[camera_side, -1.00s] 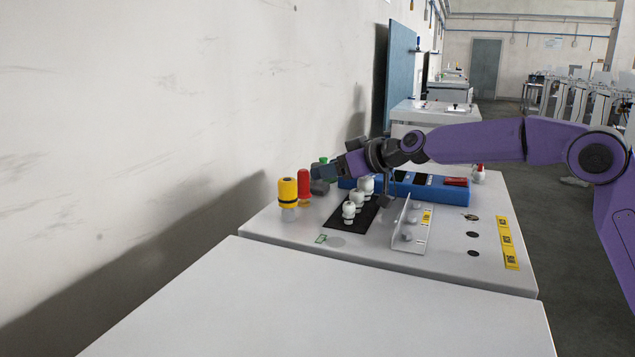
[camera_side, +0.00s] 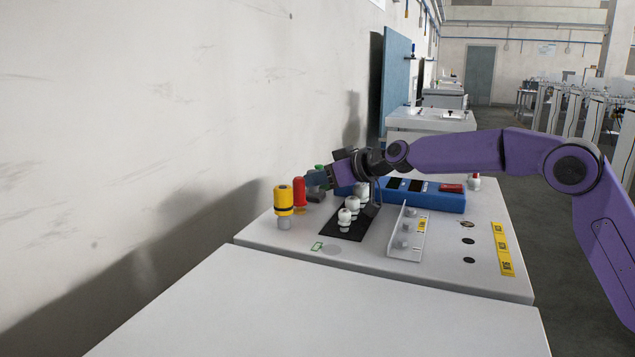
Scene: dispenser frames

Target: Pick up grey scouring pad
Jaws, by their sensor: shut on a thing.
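My gripper (camera_side: 317,180) reaches in from the right, tilted down toward the back left of the white bench top. It is shut on the grey scouring pad (camera_side: 315,197), a small dark grey piece at the fingertips. The pad is partly hidden by the fingers and by things around it. I cannot tell whether it touches the bench.
A red-capped item (camera_side: 299,192) and a yellow-capped item (camera_side: 284,199) stand just left of my gripper, with a green item (camera_side: 320,167) behind. White bulbs (camera_side: 345,217) stand on a black mat in front. A blue box (camera_side: 430,198) and metal bracket (camera_side: 407,237) lie right.

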